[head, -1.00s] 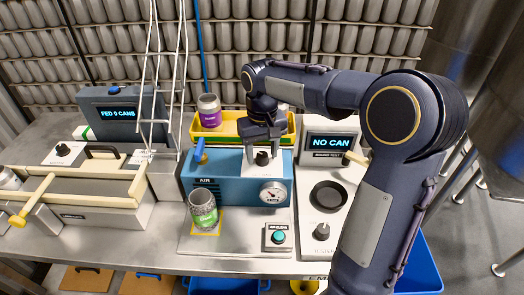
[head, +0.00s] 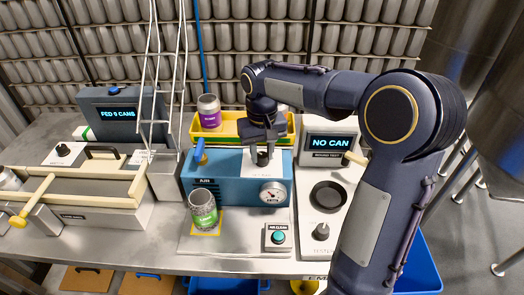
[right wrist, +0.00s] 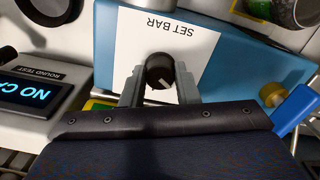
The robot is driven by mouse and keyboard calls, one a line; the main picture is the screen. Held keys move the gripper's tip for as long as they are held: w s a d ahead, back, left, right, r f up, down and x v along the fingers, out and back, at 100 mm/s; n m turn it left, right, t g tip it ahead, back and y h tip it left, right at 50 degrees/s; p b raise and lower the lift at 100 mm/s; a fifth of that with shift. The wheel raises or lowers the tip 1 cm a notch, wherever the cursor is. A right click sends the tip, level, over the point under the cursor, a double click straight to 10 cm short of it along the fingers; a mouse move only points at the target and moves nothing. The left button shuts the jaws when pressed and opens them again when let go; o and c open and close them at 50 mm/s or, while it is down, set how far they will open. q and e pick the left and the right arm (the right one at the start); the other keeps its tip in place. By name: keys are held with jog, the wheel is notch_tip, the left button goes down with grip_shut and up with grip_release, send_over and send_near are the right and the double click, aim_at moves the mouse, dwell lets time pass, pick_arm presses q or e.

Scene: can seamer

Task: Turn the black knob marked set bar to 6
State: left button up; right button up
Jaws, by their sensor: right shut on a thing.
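The black set bar knob (right wrist: 160,72) sits on a white panel marked SET BAR on top of the blue air unit (head: 232,185). In the head view the knob (head: 262,158) shows just below my right gripper (head: 262,145). In the right wrist view my right gripper (right wrist: 160,90) is shut on the knob, one finger on each side. The knob's light pointer line slants, but the dial numbers cannot be read. A round gauge (head: 272,194) is on the unit's front; its reading is too small to tell. My left gripper is not in view.
A can with a green label (head: 203,209) stands in front of the unit. A blue-handled valve (head: 200,152) is at the unit's left. A yellow tray (head: 222,130) with a purple-labelled can (head: 209,112) is behind. The NO CAN tester (head: 331,142) is at right.

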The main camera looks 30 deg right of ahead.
jog(key=m+p, duration=0.1)
jog(key=m, duration=0.4)
jog(key=shift+r+m+p, duration=0.1)
jog(key=shift+m+p, duration=0.2)
jog(key=shift+p, duration=0.1)
jog(key=m+p, duration=0.1)
jog(key=m, duration=0.5)
jog(key=shift+p, duration=0.35)
jog(key=m+p, duration=0.2)
jog(key=m, duration=0.3)
jog(key=shift+m, duration=0.4)
jog(key=m+p, duration=0.2)
jog(key=m, duration=0.3)
jog(key=shift+m, duration=0.3)
jog(key=o, duration=1)
